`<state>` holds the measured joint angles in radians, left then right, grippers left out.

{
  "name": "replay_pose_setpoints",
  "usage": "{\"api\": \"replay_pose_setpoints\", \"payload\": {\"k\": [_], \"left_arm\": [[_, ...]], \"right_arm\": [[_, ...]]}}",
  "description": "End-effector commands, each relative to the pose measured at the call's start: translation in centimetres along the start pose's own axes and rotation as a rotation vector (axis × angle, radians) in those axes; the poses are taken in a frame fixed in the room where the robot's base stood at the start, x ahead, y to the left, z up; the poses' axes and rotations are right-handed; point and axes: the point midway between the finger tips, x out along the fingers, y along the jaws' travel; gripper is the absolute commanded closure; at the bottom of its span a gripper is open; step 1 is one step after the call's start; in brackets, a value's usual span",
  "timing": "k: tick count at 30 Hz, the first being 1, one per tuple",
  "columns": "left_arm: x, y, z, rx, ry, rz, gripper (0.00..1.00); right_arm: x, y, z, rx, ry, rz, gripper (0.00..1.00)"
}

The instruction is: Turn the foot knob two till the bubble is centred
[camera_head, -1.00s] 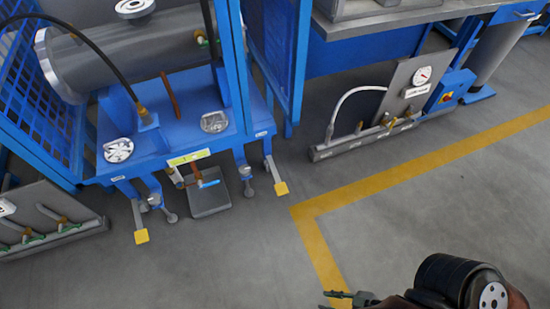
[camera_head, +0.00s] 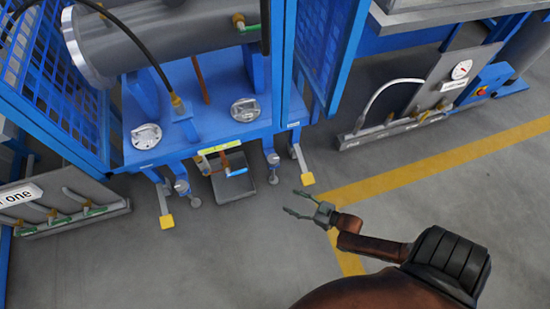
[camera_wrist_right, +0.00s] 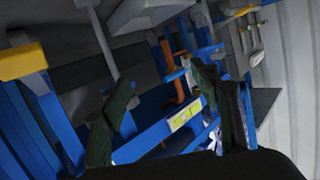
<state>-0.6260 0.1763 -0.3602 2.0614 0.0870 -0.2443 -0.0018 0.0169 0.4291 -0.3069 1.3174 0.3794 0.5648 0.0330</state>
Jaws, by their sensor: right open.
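The blue skid (camera_head: 200,133) stands at the left of the head view, with a yellow-green level strip (camera_head: 220,147) on its front edge. The strip also shows in the right wrist view (camera_wrist_right: 184,117); its bubble is too small to read. Two small grey foot knobs hang below the front edge, a left one (camera_head: 181,186) and a right one (camera_head: 273,158). I cannot tell which is numbered two. My right gripper (camera_head: 292,203) is open and empty, right of the right foot and apart from it. My left gripper is not in view.
Yellow-tipped pedals (camera_head: 307,179) (camera_head: 166,221) stick out beside the feet. A grey block (camera_head: 233,187) with a blue-handled valve (camera_head: 236,172) sits between them. A gauge panel (camera_head: 440,85) stands at right. The floor in front is clear, with a yellow line (camera_head: 440,163).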

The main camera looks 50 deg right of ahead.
Motion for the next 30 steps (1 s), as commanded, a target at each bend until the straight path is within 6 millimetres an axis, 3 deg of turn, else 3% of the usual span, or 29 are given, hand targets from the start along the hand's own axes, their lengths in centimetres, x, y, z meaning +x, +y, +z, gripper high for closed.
{"api": "replay_pose_setpoints", "payload": {"k": [1, 3, 6, 9, 24, 30], "left_arm": [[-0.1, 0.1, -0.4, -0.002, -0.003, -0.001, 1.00], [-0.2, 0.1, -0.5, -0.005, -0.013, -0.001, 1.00], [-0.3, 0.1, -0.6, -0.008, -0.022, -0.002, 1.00], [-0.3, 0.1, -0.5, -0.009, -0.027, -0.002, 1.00], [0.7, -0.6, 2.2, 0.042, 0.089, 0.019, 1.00], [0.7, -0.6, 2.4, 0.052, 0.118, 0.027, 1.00]], "right_arm": [[2.2, 2.5, -2.1, -0.019, 0.055, 0.016, 0.44], [4.2, 5.3, -4.4, -0.034, 0.120, 0.041, 0.44], [6.0, 8.1, -6.9, -0.049, 0.186, 0.069, 0.44], [6.8, 9.6, -8.2, -0.056, 0.220, 0.085, 0.44], [13.1, 10.6, -9.6, -0.057, 0.226, 0.091, 0.44], [14.2, 10.7, -10.2, -0.058, 0.228, 0.091, 0.44]]}}
